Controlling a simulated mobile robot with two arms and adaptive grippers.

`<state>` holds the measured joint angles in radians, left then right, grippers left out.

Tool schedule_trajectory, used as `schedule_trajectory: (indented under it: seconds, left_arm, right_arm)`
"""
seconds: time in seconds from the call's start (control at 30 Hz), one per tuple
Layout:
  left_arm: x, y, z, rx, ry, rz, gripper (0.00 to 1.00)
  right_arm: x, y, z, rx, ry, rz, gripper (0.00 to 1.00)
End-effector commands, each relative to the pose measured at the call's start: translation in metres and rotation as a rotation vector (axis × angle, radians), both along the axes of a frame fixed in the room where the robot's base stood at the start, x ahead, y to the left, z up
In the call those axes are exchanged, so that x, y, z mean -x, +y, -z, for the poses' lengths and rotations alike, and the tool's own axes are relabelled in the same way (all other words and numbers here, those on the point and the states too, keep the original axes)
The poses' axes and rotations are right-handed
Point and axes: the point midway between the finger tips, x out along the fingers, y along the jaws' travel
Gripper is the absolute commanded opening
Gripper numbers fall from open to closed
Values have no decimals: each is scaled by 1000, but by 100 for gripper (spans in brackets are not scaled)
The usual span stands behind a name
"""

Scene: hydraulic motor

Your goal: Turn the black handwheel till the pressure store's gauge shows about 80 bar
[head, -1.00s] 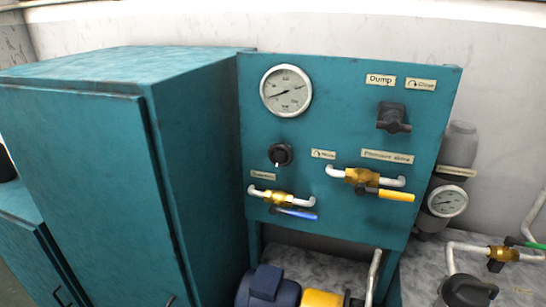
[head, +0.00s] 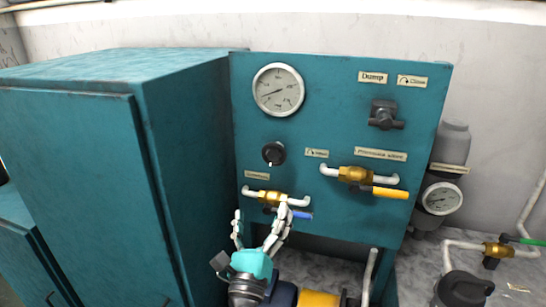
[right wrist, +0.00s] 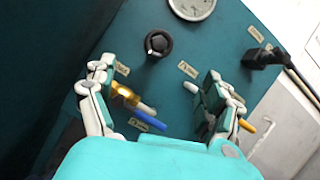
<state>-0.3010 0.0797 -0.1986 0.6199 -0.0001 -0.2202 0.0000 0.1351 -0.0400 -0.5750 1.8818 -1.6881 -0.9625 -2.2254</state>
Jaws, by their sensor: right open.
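A black round knob (head: 273,153) with a white mark sits on the teal panel below the large gauge; it also shows in the right wrist view (right wrist: 157,43). A larger black round part (head: 465,290) stands at the lower right; I cannot tell for sure which is the handwheel. The pressure store (head: 452,143) is a grey cylinder right of the panel. Its small gauge (head: 441,199) is too small to read. My right gripper (head: 260,213) is open and empty, below the knob and in front of the blue-handled valve; it also shows in the right wrist view (right wrist: 152,75). My left gripper is out of view.
The panel carries a large gauge (head: 278,90), a black dump handle (head: 386,114), a yellow-handled valve (head: 357,174) and a blue-handled valve (head: 262,196). A tall teal cabinet (head: 80,190) stands close on the left. A blue and yellow motor unit lies below.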

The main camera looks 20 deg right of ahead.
Motion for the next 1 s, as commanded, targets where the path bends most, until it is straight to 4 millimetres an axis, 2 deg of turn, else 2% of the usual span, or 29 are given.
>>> schedule_trajectory:
  seconds: [0.17, 0.7, 0.83, 1.0]
  left_arm:
    - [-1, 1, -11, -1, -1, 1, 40]
    - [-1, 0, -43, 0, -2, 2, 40]
    - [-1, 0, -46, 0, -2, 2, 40]
    - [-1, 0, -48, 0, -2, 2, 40]
  right_arm:
    - [-22, -11, -13, 2, 0, 3, 85]
    - [-118, -58, -53, 0, 2, 0, 85]
    - [-132, -65, -58, 0, 3, -1, 85]
    - [-141, -70, -60, -2, 3, -2, 85]
